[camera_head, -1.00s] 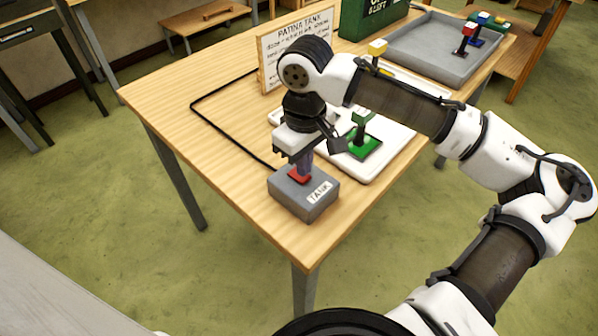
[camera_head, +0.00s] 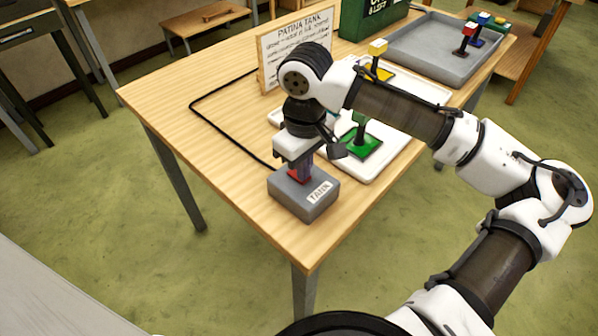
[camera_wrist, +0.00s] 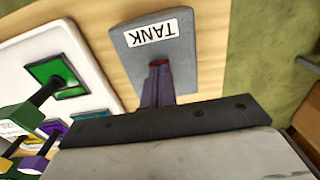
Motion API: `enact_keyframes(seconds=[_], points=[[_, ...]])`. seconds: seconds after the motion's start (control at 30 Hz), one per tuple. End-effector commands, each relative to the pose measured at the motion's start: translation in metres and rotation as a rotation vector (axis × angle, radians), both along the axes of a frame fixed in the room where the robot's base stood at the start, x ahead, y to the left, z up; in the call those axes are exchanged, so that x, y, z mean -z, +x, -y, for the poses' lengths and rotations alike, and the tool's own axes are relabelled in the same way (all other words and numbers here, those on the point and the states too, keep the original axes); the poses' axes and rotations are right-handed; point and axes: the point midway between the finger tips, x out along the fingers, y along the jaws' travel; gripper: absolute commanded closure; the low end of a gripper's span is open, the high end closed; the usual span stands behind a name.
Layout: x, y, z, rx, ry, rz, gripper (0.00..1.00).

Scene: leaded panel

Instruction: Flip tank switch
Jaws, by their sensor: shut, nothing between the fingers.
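The tank switch is a grey box (camera_head: 312,205) with a white TANK label, near the front corner of the wooden table. It also shows in the wrist view (camera_wrist: 190,65). A red switch part (camera_head: 297,177) sits on its top, mostly hidden by my fingers; only a sliver of red (camera_wrist: 158,63) shows in the wrist view. My gripper (camera_head: 303,172) points down at the box, its fingers shut and empty, with the tips at the red part. I cannot tell whether they press on it.
A white tray (camera_head: 385,155) beside the box holds pieces on green and yellow square bases. A PATINA TANK sign (camera_head: 297,45) stands behind, and a grey tray (camera_head: 440,50) lies at the back right. A black cable (camera_head: 215,117) runs over the table.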

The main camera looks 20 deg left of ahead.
Motion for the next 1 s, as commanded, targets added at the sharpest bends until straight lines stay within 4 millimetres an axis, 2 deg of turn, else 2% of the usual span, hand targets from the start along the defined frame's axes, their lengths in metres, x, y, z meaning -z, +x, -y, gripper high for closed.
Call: enact_keyframes(seconds=[0.27,1.0], points=[[-0.004,0.0,0.0,0.0,0.0,-0.001,1.0],[-0.064,0.0,0.0,0.0,0.001,-0.001,1.0]])
